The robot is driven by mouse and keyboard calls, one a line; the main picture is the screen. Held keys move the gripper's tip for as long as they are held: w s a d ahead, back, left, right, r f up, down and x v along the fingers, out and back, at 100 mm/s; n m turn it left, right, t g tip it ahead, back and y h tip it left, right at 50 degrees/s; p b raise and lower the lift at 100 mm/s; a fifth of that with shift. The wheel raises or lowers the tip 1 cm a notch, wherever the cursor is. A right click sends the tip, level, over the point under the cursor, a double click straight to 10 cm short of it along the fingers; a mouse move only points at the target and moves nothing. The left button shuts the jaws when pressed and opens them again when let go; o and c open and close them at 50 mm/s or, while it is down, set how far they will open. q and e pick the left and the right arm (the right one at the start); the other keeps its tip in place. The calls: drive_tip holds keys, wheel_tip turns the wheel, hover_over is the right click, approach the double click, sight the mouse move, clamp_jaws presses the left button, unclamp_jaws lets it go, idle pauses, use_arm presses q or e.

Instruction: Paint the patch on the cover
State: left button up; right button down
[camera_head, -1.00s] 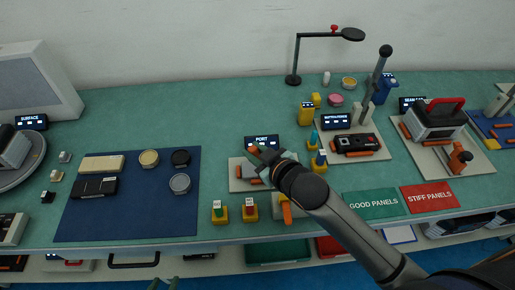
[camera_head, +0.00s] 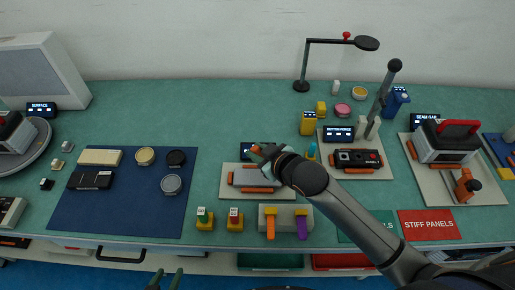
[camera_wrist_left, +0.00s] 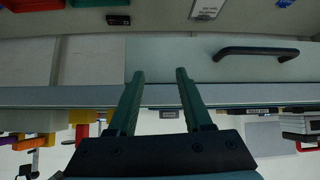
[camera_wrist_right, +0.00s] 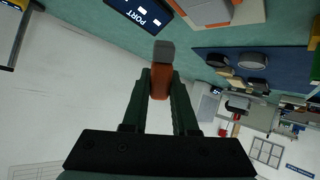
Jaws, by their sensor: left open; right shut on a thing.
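My right gripper (camera_head: 272,157) is shut on an orange-handled tool with a dark grey tip (camera_wrist_right: 163,52); its orange body (camera_wrist_right: 160,82) sits between the fingers. It hangs above the PORT fixture plate (camera_head: 228,190), apart from it as far as I can tell. A grey piece (camera_head: 243,176) with orange bars lies on that plate and may be the cover; no painted patch can be made out. The PORT display (camera_wrist_right: 139,14) also shows in the right wrist view. My left gripper (camera_head: 165,281) is open and empty at the bench front; it shows in the left wrist view (camera_wrist_left: 153,75).
A rack (camera_head: 285,212) holds an orange and a purple tool. Two yellow holders (camera_head: 205,224) stand left of it. A blue mat (camera_head: 125,215) carries bars and round tins. The button-force fixture (camera_head: 352,172) and a lamp (camera_head: 303,65) stand right. Bare bench lies behind the mat.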

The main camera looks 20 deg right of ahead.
drive_tip(key=shift+f, duration=2.75)
drive_tip(key=shift+f+b, duration=0.4)
drive_tip(key=shift+f, duration=0.2)
drive_tip(key=shift+s+d, duration=0.1)
drive_tip(key=shift+s+d+r+p, duration=0.1)
drive_tip(key=shift+s+d+p, duration=0.1)
drive_tip(key=shift+d, duration=0.4)
drive_tip(key=shift+s+d+r+p, duration=0.1)
drive_tip(key=shift+d+p, duration=0.1)
drive_tip(key=shift+d, duration=0.35)
drive_tip(key=shift+s+d+f, duration=0.1)
drive_tip(key=shift+s+d, duration=0.1)
drive_tip(key=shift+d, duration=0.5)
drive_tip(key=shift+s+d+f, duration=0.1)
drive_tip(key=shift+s+d, duration=0.1)
drive_tip(key=shift+d, duration=0.5)
drive_tip(key=shift+w+a, duration=0.25)
drive_tip(key=shift+a, duration=0.65)
drive_tip(key=shift+w+a, duration=0.25)
drive_tip(key=shift+a, duration=0.65)
drive_tip(key=shift+w+a, duration=0.25)
drive_tip(key=shift+a, duration=0.65)
drive_tip(key=shift+r, duration=3.1)
